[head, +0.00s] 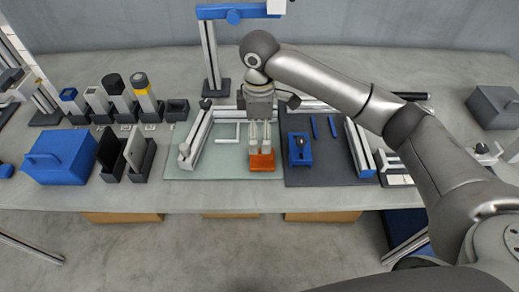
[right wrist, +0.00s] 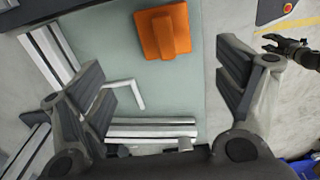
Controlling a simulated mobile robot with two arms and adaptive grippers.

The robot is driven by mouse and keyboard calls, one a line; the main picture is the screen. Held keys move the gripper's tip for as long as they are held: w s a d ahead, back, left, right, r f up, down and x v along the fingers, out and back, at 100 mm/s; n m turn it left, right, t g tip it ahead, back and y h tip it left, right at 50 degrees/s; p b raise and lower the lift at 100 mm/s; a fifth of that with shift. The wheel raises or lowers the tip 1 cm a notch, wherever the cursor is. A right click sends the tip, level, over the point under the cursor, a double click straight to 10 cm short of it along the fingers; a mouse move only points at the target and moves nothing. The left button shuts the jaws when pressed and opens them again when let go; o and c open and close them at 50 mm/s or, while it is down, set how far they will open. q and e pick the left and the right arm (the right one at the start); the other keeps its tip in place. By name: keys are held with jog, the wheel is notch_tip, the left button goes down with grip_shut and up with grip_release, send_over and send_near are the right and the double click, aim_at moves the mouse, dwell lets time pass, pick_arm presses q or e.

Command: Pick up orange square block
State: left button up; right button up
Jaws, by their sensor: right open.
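The orange block (head: 262,162) lies on the pale green mat (head: 210,162) near its front edge, in the head view. In the right wrist view the orange block (right wrist: 164,33) shows a square base with a raised part on top, ahead of the fingers. My right gripper (head: 260,146) points down just over or behind the block in the head view. In the right wrist view my right gripper (right wrist: 166,80) is open, with its two fingers wide apart and nothing between them.
A white L-shaped piece (head: 229,132) lies on the mat, with metal rails (head: 196,138) around it. A blue holder (head: 299,150) stands on the dark mat (head: 328,172) to the right. A blue box (head: 60,158) and black holders (head: 139,160) stand at left.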

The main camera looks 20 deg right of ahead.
aim_at(260, 151)
jog(key=f, duration=0.1)
jog(key=s+f, duration=0.1)
jog(key=f, duration=0.1)
jog(key=shift+w+f, duration=0.2)
jog(key=shift+f, duration=0.2)
jog(key=f, duration=0.1)
jog(key=f+p, duration=0.1)
jog(key=f, duration=0.2)
jog(key=shift+s+d+f, duration=0.15)
jog(key=shift+s+d, duration=0.15)
jog(key=shift+f, duration=0.3)
jog(key=shift+w, duration=0.1)
jog(key=shift+c, duration=1.8)
jog(key=c, duration=0.7)
jog(key=shift+c, duration=1.1)
pick_arm(q)
jog(key=shift+g, duration=0.3)
jog(key=s, duration=0.2)
jog(key=s+r, duration=0.1)
jog(key=s, duration=0.1)
jog(key=shift+a+r, duration=0.1)
jog(key=shift+r, duration=0.05)
